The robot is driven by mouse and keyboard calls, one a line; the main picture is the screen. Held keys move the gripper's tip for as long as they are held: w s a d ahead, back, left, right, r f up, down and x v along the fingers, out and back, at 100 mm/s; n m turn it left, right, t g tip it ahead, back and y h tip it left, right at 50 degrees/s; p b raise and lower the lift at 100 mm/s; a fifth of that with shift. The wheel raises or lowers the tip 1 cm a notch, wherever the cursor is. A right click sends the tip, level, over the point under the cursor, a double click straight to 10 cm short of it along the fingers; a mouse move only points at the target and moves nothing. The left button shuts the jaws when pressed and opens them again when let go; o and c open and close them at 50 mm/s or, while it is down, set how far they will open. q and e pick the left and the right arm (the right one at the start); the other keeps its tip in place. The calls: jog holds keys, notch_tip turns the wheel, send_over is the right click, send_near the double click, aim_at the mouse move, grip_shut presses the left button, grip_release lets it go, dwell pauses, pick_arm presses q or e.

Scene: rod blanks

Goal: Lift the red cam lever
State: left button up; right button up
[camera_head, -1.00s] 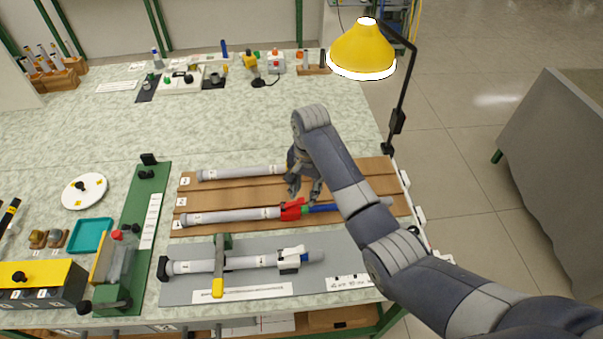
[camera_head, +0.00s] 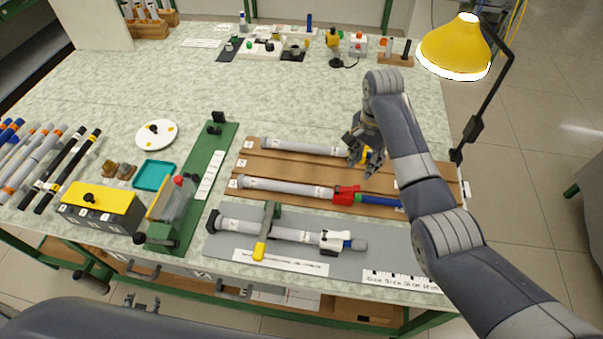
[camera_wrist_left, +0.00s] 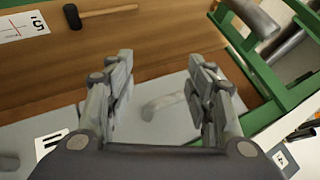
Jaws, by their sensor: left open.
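The red cam lever (camera_head: 347,191) sits on the middle rod (camera_head: 285,187), which lies on the brown board; a blue section (camera_head: 379,200) continues to its right. My right gripper (camera_head: 362,168) hangs over the board just behind the red lever, apart from it in the picture; its fingers look spread and empty. It partly hides a yellow piece (camera_head: 369,153) on the rear rod. My left gripper (camera_wrist_left: 158,100) is open and empty in the left wrist view, over a grey surface bearing a pale curved piece (camera_wrist_left: 163,103). The red lever does not show there.
A front rod with a white lever (camera_head: 335,241) lies on a grey mat (camera_head: 385,262). A green fixture (camera_head: 214,165) stands left of the boards. A yellow lamp (camera_head: 452,48) stands at the right. A hammer (camera_wrist_left: 100,13) lies on wood in the wrist view.

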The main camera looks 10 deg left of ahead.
pick_arm(q)
jog(key=w+a+r+n+t+y, duration=0.1)
jog(key=w+a+r+y, duration=0.2)
jog(key=a+r, duration=0.8)
jog(key=w+a+r+t+y, duration=0.1)
jog(key=w+a+r+y, duration=0.15)
jog(key=a+r, duration=0.85)
jog(key=w+a+r+n+t, duration=0.2)
jog(key=w+r+n, duration=0.3)
jog(key=w+r, duration=1.1)
jog(key=w+d+f+n+h, duration=0.4)
jog(key=w+d+h, duration=0.1)
jog(key=w+d, duration=1)
jog(key=n+g+h, duration=0.6)
jog(key=n+g, duration=0.1)
jog(key=n, duration=0.1)
send_over(303, 188)
jog(key=s, duration=0.3)
notch_tip(303, 188, down, 6)
jog(key=x, duration=1)
jog(key=shift+a, duration=0.2)
